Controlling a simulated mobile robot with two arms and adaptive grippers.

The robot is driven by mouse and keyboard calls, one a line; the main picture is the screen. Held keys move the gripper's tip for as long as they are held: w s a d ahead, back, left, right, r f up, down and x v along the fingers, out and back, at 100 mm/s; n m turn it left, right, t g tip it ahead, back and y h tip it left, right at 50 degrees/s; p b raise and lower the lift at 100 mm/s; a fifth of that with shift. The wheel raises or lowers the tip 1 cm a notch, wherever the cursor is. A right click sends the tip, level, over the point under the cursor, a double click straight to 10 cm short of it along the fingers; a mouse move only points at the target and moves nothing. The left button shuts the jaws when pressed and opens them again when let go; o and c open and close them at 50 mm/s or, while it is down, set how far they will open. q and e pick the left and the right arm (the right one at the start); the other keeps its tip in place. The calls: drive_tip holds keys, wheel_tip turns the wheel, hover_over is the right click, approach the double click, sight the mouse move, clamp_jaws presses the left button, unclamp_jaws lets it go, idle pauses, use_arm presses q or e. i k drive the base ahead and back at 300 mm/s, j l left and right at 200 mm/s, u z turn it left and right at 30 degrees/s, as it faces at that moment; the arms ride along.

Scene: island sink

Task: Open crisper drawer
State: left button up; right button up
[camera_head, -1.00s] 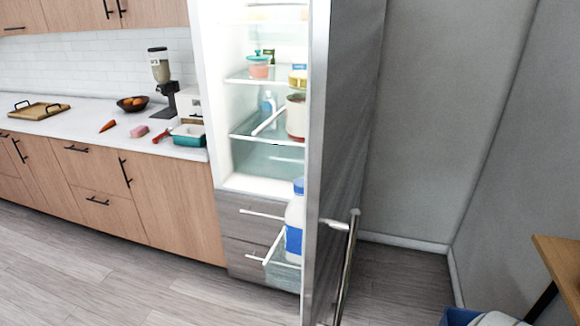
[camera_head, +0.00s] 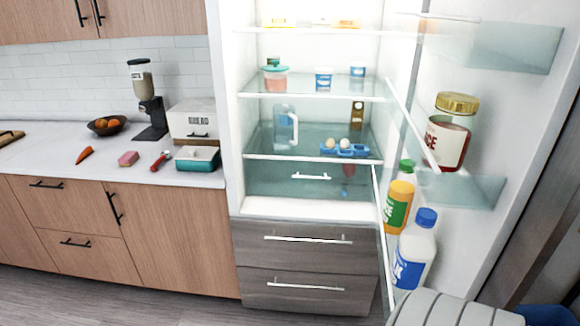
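The fridge stands open in the head view. The crisper drawer (camera_head: 290,186) is a translucent greenish drawer at the bottom of the fridge's inside, under the lowest glass shelf (camera_head: 270,145). Its small white handle (camera_head: 311,177) is on its front, and the drawer looks shut. Something small and reddish shows dimly through its right part. Neither of my grippers is in view. A grey rounded part at the bottom right looks like part of my arm, in front of the open door.
The open fridge door (camera_head: 500,110) stands at the right, with a jar (camera_head: 449,133), a juice bottle (camera_head: 399,200) and a milk jug (camera_head: 413,255) in its racks. Two grey drawers (camera_head: 306,252) are below. A counter (camera_head: 110,165) runs left.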

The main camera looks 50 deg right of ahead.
sight(292, 179)
drive_tip(key=i+z, duration=0.7)
drive_tip(key=z, duration=0.2)
drive_tip(key=i+j+z, duration=0.2)
drive_tip(key=i+z, duration=0.25)
drive_tip(key=k, duration=0.1)
